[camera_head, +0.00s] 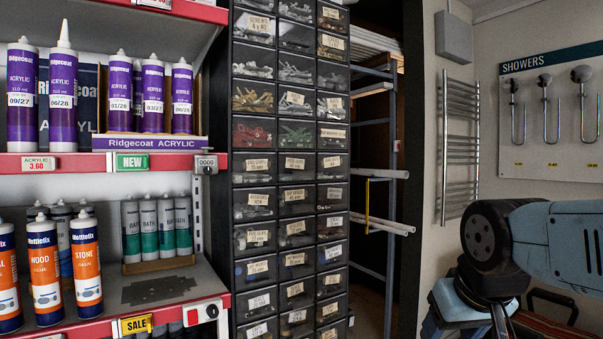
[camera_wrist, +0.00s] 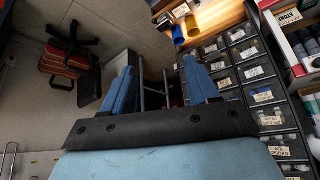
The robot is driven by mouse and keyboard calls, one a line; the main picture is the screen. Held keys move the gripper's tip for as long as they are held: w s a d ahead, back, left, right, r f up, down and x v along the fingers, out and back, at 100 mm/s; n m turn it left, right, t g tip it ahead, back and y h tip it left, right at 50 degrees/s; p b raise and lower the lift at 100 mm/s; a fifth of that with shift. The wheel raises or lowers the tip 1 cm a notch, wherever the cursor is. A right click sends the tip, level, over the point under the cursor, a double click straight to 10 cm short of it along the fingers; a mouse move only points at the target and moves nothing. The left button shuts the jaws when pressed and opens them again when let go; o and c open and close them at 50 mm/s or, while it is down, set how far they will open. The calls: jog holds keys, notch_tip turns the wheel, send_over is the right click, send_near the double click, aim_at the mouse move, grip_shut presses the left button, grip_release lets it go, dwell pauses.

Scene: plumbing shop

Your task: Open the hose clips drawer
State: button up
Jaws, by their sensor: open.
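A tall black cabinet of small clear-fronted drawers (camera_head: 272,178) stands in the middle of the head view, in three columns. The drawers have pale labels and hold small fittings. All visible drawers look shut. The labels are too small to tell which is the hose clips drawer. In the wrist view the drawer cabinet (camera_wrist: 262,97) is at the right, seen at a steep tilt. My gripper (camera_wrist: 159,62) is open and empty, its two blue fingers wide apart. It is to the side of the cabinet, and no drawer is between the fingers.
Shelves with purple acrylic tubes (camera_head: 62,92) and orange-labelled glue tubes (camera_head: 86,262) stand left of the cabinet. A pipe rack (camera_head: 389,160) with protruding white pipes is just right of it. A towel radiator (camera_head: 459,150) and a showers board (camera_head: 556,110) are on the right wall.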

jog(key=o, duration=0.6)
jog(key=w+r+t, duration=0.1)
jog(key=w, duration=0.3)
jog(key=w+r+t, duration=0.1)
jog(key=w, duration=0.3)
jog(key=w+r+t, duration=0.2)
jog(key=w, duration=0.2)
jog(key=shift+w+a, duration=0.15)
jog(key=shift+a, duration=0.1)
jog(key=shift+o, duration=0.6)
jog(key=w+a+r+n+t+y, duration=0.1)
jog(key=w+a+r+t, duration=0.1)
jog(key=w, duration=0.6)
jog(key=shift+r+t, duration=0.85)
jog(key=shift+t, duration=0.05)
jog(key=n+t+y, duration=0.5)
jog(key=t+y, duration=0.1)
jog(key=y, duration=0.4)
send_near(304, 175)
jog(key=x, duration=0.8)
jog(key=shift+w+a+r, duration=0.15)
jog(key=shift+w+a, duration=0.05)
jog(key=shift+w, duration=0.05)
